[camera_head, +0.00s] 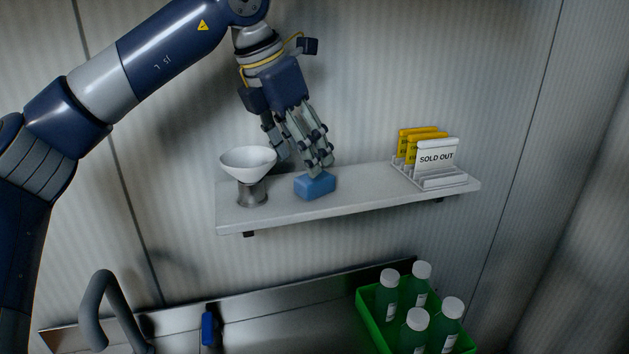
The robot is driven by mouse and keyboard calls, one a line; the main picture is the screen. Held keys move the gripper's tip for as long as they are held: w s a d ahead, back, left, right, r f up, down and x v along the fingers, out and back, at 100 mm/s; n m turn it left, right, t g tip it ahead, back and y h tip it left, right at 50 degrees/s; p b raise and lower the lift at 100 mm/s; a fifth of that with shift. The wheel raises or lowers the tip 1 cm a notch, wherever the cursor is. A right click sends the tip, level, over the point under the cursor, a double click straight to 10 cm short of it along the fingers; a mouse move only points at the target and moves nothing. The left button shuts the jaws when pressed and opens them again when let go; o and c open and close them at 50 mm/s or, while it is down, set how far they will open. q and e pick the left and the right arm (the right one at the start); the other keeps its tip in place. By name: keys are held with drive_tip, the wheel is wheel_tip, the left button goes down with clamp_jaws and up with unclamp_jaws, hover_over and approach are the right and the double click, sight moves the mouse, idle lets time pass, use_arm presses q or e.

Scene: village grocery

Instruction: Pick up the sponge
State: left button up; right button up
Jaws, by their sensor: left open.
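A blue sponge (315,187) lies on the white wall shelf (350,204), a little left of the shelf's middle. My left gripper (304,166) hangs down from above with its fingers apart. One finger's tip is right over the sponge, and the other finger is to its left, near the bowl. I cannot tell whether the fingertip touches the sponge. The gripper holds nothing that I can see. My right gripper is not in view.
A white bowl on a metal stand (248,163) stands just left of the sponge, close to the gripper. A rack with yellow cards and a "SOLD OUT" sign (437,157) is at the shelf's right. Below are a grey faucet (104,300) and a green crate of bottles (371,318).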

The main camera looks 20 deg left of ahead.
sight(314, 184)
use_arm(q)
drive_tip(key=p+x, duration=0.2)
drive_tip(key=x, duration=0.2)
drive_tip(key=shift+w+d+f, duration=0.15)
drive_tip(key=shift+w, duration=0.15)
drive_tip(key=shift+f, duration=0.25)
drive_tip(key=shift+w+d+f, duration=0.1)
drive_tip(key=shift+c, duration=0.8)
drive_tip(key=c, duration=0.8)
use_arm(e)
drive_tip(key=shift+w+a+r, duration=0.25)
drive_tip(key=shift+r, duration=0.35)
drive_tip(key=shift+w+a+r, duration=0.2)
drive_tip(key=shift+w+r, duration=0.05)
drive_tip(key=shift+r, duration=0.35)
